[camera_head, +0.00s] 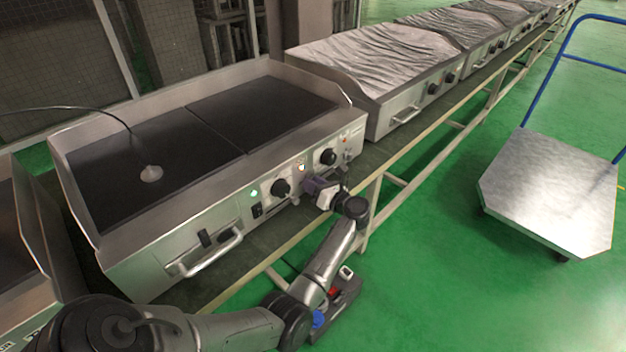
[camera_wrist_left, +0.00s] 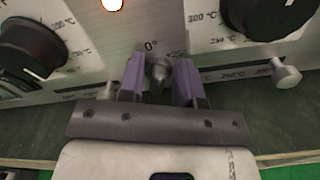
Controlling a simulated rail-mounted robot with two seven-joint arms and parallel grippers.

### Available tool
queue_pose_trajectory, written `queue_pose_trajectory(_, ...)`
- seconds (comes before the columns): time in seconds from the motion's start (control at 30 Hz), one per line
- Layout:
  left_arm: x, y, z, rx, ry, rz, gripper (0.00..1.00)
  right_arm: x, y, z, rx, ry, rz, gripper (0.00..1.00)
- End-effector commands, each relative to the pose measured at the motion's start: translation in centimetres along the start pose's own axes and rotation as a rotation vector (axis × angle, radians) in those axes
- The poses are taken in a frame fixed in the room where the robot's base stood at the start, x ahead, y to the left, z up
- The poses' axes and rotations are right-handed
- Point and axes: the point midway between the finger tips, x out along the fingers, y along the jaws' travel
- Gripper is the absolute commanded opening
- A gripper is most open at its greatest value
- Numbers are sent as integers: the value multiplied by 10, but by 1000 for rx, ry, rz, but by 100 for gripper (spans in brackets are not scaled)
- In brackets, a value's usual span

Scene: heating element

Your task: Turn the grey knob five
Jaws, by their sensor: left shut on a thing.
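The grey knob (camera_wrist_left: 158,70) is a small metal knob on the front panel of the griddle, next to a "0°" mark in the left wrist view. My left gripper (camera_wrist_left: 158,82) has its two purple fingers on either side of it and is shut on it. In the head view my left gripper (camera_head: 311,185) is at the griddle's front panel, between two black dials, and it hides the grey knob there. My right gripper is in neither view.
A black dial (camera_head: 281,188) is left of my gripper and another black dial (camera_head: 328,157) is right of it. A second small metal knob (camera_wrist_left: 286,74) is close on the right. The griddle (camera_head: 150,255) has a front handle; a cart (camera_head: 550,190) stands at right.

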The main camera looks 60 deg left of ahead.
Motion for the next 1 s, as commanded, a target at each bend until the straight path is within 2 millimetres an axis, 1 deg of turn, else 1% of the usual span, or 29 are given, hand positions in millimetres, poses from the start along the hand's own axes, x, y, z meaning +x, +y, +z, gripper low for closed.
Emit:
queue_pose_trajectory(0.03, -1, 1, 4, 47, 3, -1, 8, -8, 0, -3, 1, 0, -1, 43)
queue_pose_trajectory(0.1, -1, 0, 3, 113, 3, -2, 8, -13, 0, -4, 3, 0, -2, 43)
queue_pose_trajectory(0.5, 0, -4, 1, 448, 1, -1, 8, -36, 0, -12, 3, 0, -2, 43)
queue_pose_trajectory(0.73, 0, -6, 0, 575, 1, 0, 8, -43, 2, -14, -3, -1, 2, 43)
queue_pose_trajectory(1.0, 0, -7, -2, 651, 0, 0, 8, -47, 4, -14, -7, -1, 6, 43)
